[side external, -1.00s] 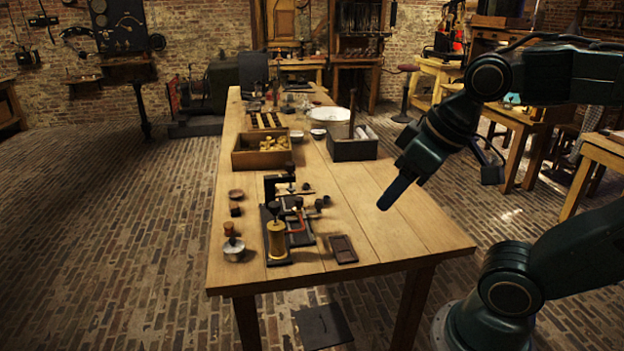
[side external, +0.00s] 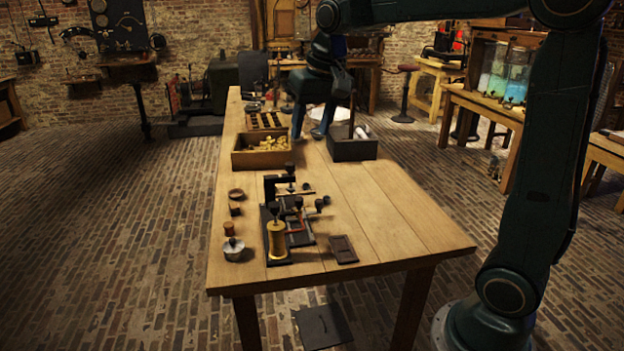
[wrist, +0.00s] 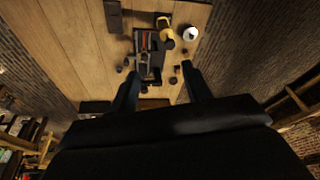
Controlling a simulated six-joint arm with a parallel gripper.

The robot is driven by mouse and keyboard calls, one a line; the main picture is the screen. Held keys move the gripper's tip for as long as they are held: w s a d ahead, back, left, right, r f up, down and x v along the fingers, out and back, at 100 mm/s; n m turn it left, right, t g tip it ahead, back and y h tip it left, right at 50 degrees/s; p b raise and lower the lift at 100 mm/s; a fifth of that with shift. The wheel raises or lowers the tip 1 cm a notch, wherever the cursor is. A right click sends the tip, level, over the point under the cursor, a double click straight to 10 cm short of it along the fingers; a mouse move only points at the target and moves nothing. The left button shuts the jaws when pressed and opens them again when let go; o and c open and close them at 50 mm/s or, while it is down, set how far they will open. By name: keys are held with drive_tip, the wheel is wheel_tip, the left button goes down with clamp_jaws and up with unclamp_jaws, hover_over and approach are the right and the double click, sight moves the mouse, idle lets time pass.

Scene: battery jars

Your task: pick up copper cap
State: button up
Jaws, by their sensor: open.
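No object can be told for certain as the copper cap. A small brown-orange round piece (side external: 228,229) stands at the table's left edge, beside a grey-white lidded jar (side external: 233,249). A small dark brown block (side external: 235,209) and a shallow brown round dish (side external: 236,194) stand behind it. A wooden box (side external: 238,158) holds several brass-coloured pieces (side external: 267,143). My gripper (side external: 309,135) is open and empty, pointing down over the back of the table near this box. In the wrist view my gripper's (wrist: 160,74) fingers are spread apart with nothing between them held.
A black apparatus (side external: 291,231) with a brass cylinder (side external: 277,240) stands mid-table, and a flat dark tray (side external: 343,249) lies right of it. A dark caddy (side external: 352,150) stands right of the box. A slotted rack (side external: 263,120) lies behind. The table's right front is clear.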

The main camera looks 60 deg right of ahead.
drive_tip(key=w+d+f+m+g, duration=0.1)
drive_tip(key=w+d+f+m, duration=0.1)
drive_tip(key=w+d+f, duration=0.4)
drive_tip(key=w+d+f+m+g, duration=0.1)
drive_tip(key=w+d+f+m, duration=0.15)
drive_tip(key=w, duration=0.45)
drive_tip(key=shift+w+d+f+m+g+y, duration=0.3)
drive_tip(key=shift+w+d+f, duration=1)
drive_tip(key=shift+f, duration=2.35)
drive_tip(key=shift+w+d+f+m+g+h, duration=0.1)
drive_tip(key=shift+w+d+f+m, duration=0.45)
drive_tip(key=shift+d+f, duration=2.3)
drive_tip(key=shift+w+d+f+m+g+y, duration=0.2)
drive_tip(key=shift+w+d+f, duration=0.75)
drive_tip(key=shift+f, duration=3.5)
drive_tip(key=shift+a, duration=0.1)
drive_tip(key=shift+f, duration=2.6)
drive_tip(key=c, duration=1)
